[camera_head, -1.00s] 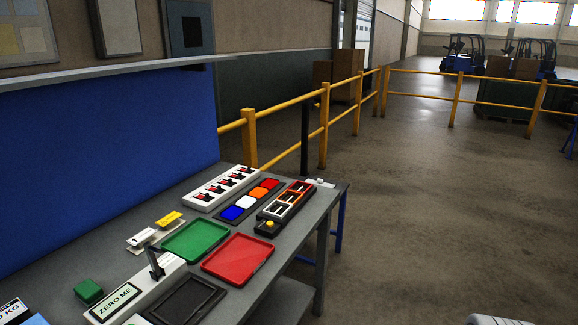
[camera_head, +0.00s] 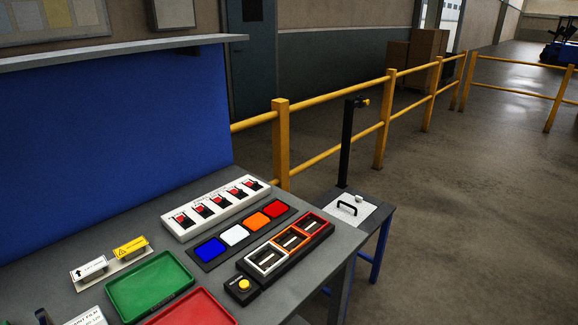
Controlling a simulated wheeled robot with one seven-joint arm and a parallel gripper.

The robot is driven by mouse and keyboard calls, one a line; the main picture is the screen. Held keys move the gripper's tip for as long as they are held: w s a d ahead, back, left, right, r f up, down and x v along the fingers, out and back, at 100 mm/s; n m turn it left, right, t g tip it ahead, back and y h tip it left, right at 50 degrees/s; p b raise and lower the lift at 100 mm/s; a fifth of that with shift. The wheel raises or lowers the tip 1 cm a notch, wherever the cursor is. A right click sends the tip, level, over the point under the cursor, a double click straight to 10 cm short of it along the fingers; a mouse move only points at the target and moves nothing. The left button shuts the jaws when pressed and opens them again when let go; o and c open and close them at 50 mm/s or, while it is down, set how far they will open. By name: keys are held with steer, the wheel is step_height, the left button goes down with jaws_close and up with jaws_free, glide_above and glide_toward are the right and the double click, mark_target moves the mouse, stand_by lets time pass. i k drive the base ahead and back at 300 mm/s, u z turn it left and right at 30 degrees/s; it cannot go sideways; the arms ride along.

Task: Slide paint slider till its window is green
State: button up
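No part that I can surely call the paint slider, and no green window, can be made out. A black fixture (camera_head: 240,268) on the grey workbench (camera_head: 345,246) holds white, orange and red frames with pale bars inside, and a yellow knob (camera_head: 244,284) at its near end. Beyond the bench, a small side table (camera_head: 378,222) carries a white plate (camera_head: 362,206) with a black handle (camera_head: 347,208); what it is for cannot be told. My gripper is not in view.
A white panel with several red switches (camera_head: 216,206), blue, white, orange and red pads (camera_head: 235,235), a green tray (camera_head: 150,287) and a red tray (camera_head: 195,310) lie on the bench. A black post (camera_head: 347,145) and yellow railing (camera_head: 281,145) stand behind. Floor at right is clear.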

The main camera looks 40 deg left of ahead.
mark_target(255, 186)
steer(key=u, duration=0.25)
steer(key=i, duration=1.1)
steer(key=u, duration=1.5)
steer(key=i, duration=0.95)
steer(key=u, duration=0.9)
